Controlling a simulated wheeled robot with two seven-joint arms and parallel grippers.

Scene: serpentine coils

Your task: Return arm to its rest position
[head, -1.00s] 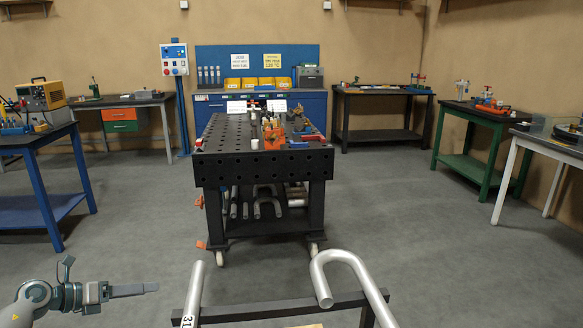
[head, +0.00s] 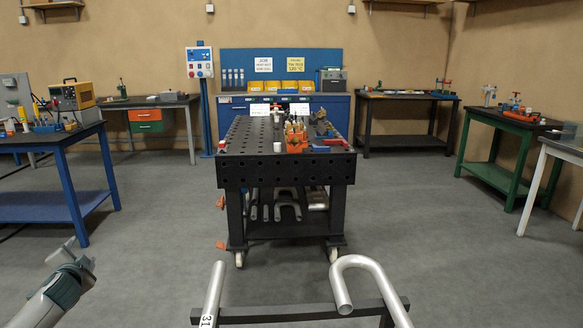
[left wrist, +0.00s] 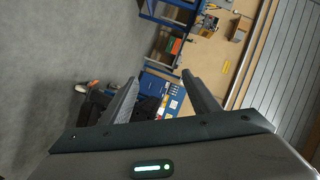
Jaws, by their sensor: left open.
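My left gripper (head: 70,256) is at the lower left of the head view, above the grey floor, with its arm coming in from the bottom left corner. In the left wrist view its two fingers (left wrist: 158,82) stand apart with nothing between them. The view there is tilted, and the dark table and blue workbench lie far beyond the fingers. The gripper touches nothing that I can see. My right arm and gripper are not in view.
A rack with a straight tube (head: 214,290) and a hooked tube (head: 378,272) stands close in front, right of the gripper. The black perforated table (head: 287,170) is beyond. A blue table (head: 66,140) is at the left. Open floor (head: 155,215) lies between.

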